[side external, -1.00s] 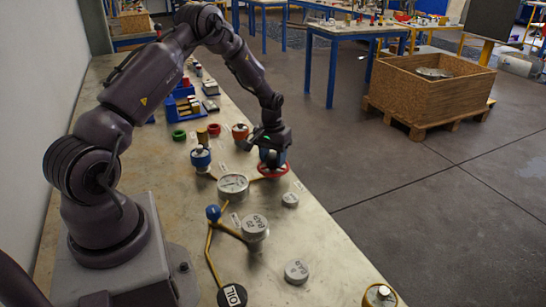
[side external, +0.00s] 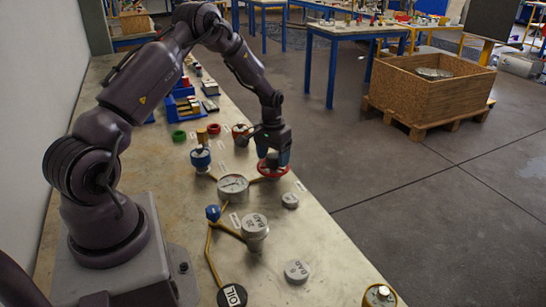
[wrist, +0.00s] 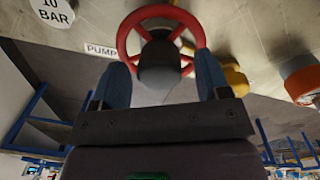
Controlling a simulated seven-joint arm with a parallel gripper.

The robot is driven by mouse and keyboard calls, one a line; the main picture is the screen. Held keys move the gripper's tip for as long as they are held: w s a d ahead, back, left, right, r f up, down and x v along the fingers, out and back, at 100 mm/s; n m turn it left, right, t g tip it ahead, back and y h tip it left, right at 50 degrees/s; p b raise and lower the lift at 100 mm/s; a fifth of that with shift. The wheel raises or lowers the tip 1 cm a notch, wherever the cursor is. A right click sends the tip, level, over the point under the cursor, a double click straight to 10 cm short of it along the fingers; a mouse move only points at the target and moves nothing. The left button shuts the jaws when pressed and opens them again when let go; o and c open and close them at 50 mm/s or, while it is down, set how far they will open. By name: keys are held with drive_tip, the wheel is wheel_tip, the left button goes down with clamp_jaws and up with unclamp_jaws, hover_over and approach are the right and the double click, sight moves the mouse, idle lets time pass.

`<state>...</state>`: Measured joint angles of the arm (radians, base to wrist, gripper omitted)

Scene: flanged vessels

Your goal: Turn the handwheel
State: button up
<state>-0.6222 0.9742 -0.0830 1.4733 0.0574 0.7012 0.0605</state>
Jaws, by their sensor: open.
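The handwheel is a red spoked ring (side external: 265,173) on the bench, right of the gauge in the side external view. In the wrist view its red rim (wrist: 124,36) shows at top centre, with a dark grey hub piece in front of it. My gripper (side external: 273,160) points down over the handwheel. In the wrist view its two blue fingers (wrist: 164,72) stand apart, one on each side of the grey hub piece. I cannot tell whether the fingers touch the wheel or its hub. Part of the wheel is hidden behind the fingers and hub.
A gauge (side external: 233,185) and a blue-topped vessel (side external: 201,159) stand left of the wheel. A red-topped vessel (side external: 240,131) is behind it. A grey flanged vessel (side external: 254,228) and a small grey disc (side external: 290,201) are nearer. The bench's right edge is close to the wheel.

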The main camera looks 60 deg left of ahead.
sight(272, 155)
wheel_tip(272, 155, up, 12)
drive_tip(key=shift+a+r, duration=0.15)
drive_tip(key=shift+r, duration=0.05)
drive_tip(key=shift+s, duration=0.1)
drive_tip(key=s+d+r+m+t, duration=0.2)
drive_tip(key=s+d+r, duration=0.6)
drive_tip(key=s+d, duration=0.2)
drive_tip(key=s+d+r+m+t, duration=0.3)
drive_tip(key=s+d+r, duration=0.6)
drive_tip(key=d, duration=0.6)
drive_tip(key=shift+s+d+r, duration=0.2)
drive_tip(key=shift+s, duration=0.65)
